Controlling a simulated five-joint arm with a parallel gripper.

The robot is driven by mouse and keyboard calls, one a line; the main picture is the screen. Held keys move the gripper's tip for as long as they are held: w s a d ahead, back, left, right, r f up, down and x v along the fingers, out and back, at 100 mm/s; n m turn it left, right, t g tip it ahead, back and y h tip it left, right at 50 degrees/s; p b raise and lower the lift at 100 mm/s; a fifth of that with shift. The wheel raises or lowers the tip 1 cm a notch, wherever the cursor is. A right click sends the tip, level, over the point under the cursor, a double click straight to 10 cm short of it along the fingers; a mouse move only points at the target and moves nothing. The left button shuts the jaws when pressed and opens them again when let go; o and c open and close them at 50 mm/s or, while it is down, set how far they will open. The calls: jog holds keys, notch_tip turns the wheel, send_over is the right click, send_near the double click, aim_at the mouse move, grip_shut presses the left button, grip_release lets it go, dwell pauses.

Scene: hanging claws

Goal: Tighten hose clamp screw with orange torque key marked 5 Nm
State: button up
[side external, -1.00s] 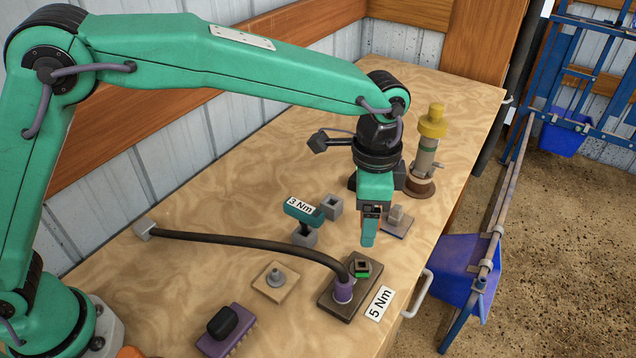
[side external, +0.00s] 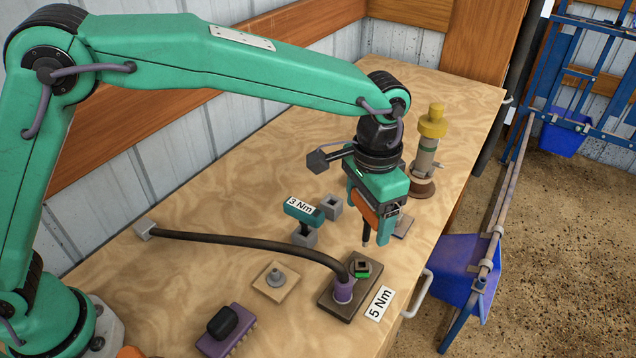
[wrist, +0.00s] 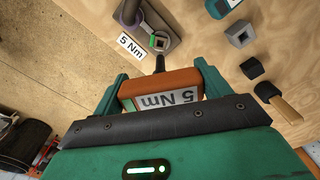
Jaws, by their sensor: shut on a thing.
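The orange torque key (side external: 368,216) is held in my gripper (side external: 377,218), with its dark shaft pointing down. In the wrist view the key's handle (wrist: 160,83) lies between both fingers, its "5 Nm" label facing the camera. The hose clamp (side external: 361,268) has a green part and a dark square opening, beside a purple fitting (side external: 343,291) at the hose's end. In the side view the key's tip appears just above the clamp, apart from it. The wrist view also shows the clamp (wrist: 158,42) ahead of the shaft.
A "5 Nm" card (side external: 380,303) lies beside the clamp's brown base (side external: 326,297). A teal key marked 3 Nm (side external: 303,209) stands in a grey holder; an empty grey holder (side external: 332,206) is near. The black hose (side external: 240,243) crosses the table. A yellow-topped post (side external: 431,150) stands behind my gripper.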

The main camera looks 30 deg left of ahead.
jog(key=shift+n, duration=0.3)
jog(key=shift+n, duration=2.7)
jog(key=w+a+r+m, duration=0.1)
jog(key=a+r, duration=0.5)
jog(key=a, duration=0.5)
jog(key=w+a+r+m, duration=0.1)
jog(key=a+r, duration=0.4)
jog(key=a, duration=0.6)
jog(key=w+a+r+m, duration=0.1)
jog(key=w+a+r, duration=0.2)
jog(key=a+r, duration=0.3)
jog(key=a, duration=0.5)
jog(key=shift+r, duration=0.35)
